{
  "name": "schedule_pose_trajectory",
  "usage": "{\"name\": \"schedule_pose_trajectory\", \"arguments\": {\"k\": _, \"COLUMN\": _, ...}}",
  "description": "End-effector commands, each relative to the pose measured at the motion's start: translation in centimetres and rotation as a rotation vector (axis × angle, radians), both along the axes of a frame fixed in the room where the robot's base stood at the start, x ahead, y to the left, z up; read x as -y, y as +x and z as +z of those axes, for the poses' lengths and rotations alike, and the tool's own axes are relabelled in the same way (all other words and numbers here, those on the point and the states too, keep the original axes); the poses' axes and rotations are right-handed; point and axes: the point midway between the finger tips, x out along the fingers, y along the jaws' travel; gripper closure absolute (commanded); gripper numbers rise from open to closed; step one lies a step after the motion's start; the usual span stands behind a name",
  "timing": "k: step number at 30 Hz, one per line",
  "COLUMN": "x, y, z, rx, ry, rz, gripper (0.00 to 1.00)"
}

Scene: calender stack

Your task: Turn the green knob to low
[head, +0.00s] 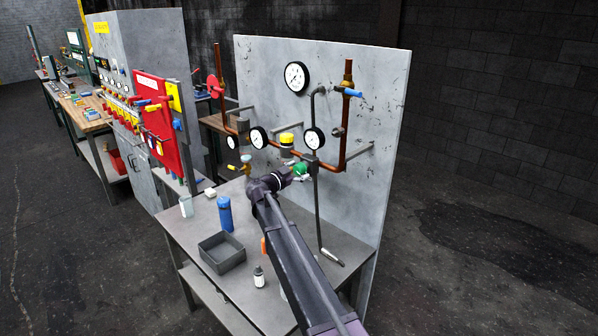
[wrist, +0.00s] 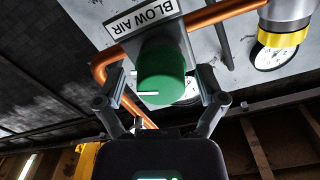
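The green knob (wrist: 162,68) is large in the wrist view, below a white label (wrist: 141,17) reading BLOW AIR. A short white line marks the knob's lower left side. My gripper (wrist: 162,82) has one finger on each side of the knob, with a gap showing on both sides. It is open around the knob and does not appear to touch it. In the head view the green knob (head: 301,169) shows small and partly hidden at the end of my gripper (head: 293,174), in front of the panel. No low mark is readable.
Copper pipes (head: 343,150), round gauges (head: 296,76) and a yellow-capped part (head: 287,140) are close around the knob. A blue bottle (head: 225,214), a grey tray (head: 222,254) and a small bottle (head: 259,277) stand on the bench below my arm.

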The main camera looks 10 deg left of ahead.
Motion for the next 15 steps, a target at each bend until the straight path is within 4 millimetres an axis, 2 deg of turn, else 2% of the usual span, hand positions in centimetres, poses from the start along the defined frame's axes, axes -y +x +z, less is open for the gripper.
{"name": "schedule_pose_trajectory", "arguments": {"k": 1, "x": -0.01, "y": -0.01, "z": 0.00, "rx": 0.000, "ry": 0.000, "rz": 0.000, "gripper": 0.37}}
{"name": "schedule_pose_trajectory", "arguments": {"k": 6, "x": 0.01, "y": -0.01, "z": 0.00, "rx": 0.000, "ry": 0.000, "rz": 0.000, "gripper": 0.87}}
{"name": "schedule_pose_trajectory", "arguments": {"k": 15, "x": 0.07, "y": -0.03, "z": -0.01, "rx": -0.007, "ry": -0.008, "rz": -0.002, "gripper": 0.89}}
